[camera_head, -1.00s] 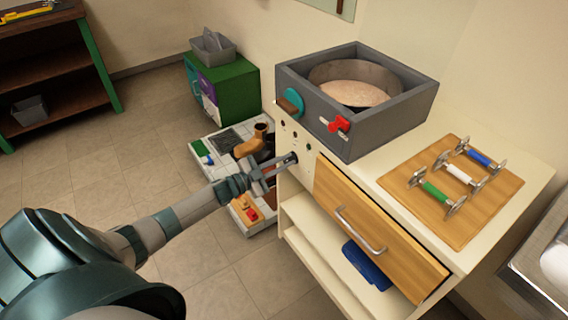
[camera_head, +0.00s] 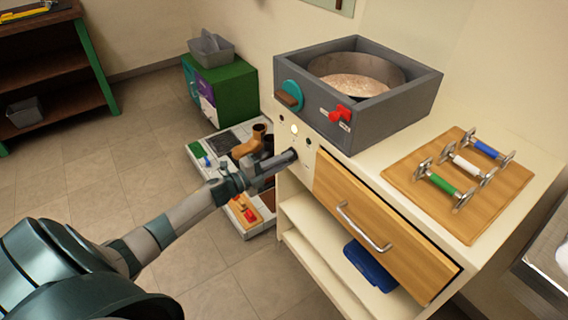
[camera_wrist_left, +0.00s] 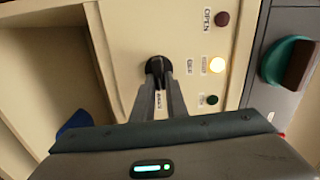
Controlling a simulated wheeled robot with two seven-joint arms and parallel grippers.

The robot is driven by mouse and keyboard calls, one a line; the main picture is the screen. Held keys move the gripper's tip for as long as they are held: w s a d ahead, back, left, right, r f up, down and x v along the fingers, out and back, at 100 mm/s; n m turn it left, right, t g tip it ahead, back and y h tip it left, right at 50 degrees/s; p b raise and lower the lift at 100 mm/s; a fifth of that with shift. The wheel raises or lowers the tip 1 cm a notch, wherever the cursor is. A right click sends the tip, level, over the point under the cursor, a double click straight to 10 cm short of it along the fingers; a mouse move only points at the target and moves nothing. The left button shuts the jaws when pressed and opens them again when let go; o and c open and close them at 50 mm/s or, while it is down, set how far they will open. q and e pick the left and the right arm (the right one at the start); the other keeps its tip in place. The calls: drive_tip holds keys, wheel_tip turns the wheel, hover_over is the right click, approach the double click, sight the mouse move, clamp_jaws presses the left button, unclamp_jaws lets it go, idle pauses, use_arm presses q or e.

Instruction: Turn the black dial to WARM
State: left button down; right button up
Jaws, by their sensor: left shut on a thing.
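The black dial (camera_wrist_left: 155,66) sits on the cream front panel, below the grey box. My left gripper (camera_wrist_left: 159,80) is shut on it, a finger on each side, in the left wrist view. In the head view my left gripper (camera_head: 280,160) reaches the dial from the left and mostly hides it. One panel lamp (camera_wrist_left: 217,65) glows yellowish white; it also shows bright in the head view (camera_head: 294,129). A dark red lamp (camera_wrist_left: 221,19) and a dark green lamp (camera_wrist_left: 211,100) flank it. Small labels lie around the dial; its pointer cannot be made out. My right gripper is not in view.
Above the panel, the grey box (camera_head: 368,122) carries a teal knob (camera_head: 291,95) and a red handle (camera_head: 340,112), with a round pan (camera_head: 365,72) inside. A wooden drawer (camera_head: 385,225) is right of the dial. A tray of parts (camera_head: 207,150) stands on the floor behind my gripper.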

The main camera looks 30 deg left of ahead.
use_arm(q)
drive_tip(key=shift+f+m, duration=0.1)
drive_tip(key=shift+m, duration=0.5)
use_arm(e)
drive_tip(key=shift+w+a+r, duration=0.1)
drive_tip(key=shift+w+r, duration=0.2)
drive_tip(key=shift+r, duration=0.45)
use_arm(q)
drive_tip(key=c, duration=1.8)
unclamp_jaws()
drive_tip(key=shift+o, duration=0.2)
drive_tip(key=shift+s, duration=0.1)
